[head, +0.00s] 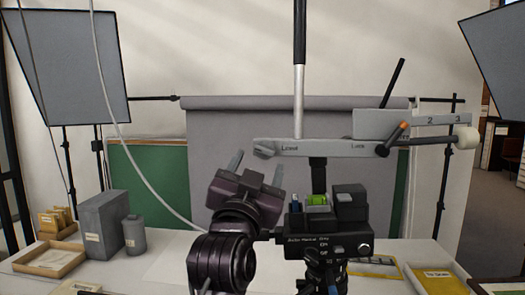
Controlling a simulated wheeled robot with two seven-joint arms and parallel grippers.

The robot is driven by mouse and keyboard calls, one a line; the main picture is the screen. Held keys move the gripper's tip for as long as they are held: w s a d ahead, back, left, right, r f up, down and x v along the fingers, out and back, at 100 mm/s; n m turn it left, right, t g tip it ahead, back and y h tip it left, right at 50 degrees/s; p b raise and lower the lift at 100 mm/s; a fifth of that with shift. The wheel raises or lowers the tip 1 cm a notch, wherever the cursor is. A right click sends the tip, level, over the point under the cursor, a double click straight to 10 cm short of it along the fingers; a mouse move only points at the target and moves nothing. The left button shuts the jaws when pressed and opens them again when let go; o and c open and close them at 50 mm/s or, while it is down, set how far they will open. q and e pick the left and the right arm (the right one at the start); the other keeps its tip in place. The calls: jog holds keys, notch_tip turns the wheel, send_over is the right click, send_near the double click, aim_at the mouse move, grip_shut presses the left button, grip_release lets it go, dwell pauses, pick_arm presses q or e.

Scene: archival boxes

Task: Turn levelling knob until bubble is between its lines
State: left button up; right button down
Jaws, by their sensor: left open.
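A grey levelling knob (264,148) sits at the left end of a pale grey bar (325,148), beside the word "Level". A small green bubble vial (317,199) sits on top of a black mount head (326,245); its bubble and lines are too small to read. My left gripper (256,168) is open, its two grey fingers pointing up just below and left of the knob. In the picture the fingertips lie on either side below the knob, with no clear contact. I cannot tell the gap in depth. My right gripper is not in view.
A white table (158,262) carries a grey box (101,225), a grey canister (134,235), a wooden tray (50,259) and yellow-edged folders (437,279). A grey backdrop (240,130) hangs behind. Softbox panels (72,65) stand at both sides, and a cable hangs at left.

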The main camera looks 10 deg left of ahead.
aim_at(263, 154)
pick_arm(q)
jog(key=p+x, duration=0.1)
jog(key=x, duration=0.3)
jog(key=shift+w+d+p, duration=0.1)
jog(key=shift+w+p, duration=0.2)
jog(key=shift+c, duration=0.5)
jog(key=c, duration=0.9)
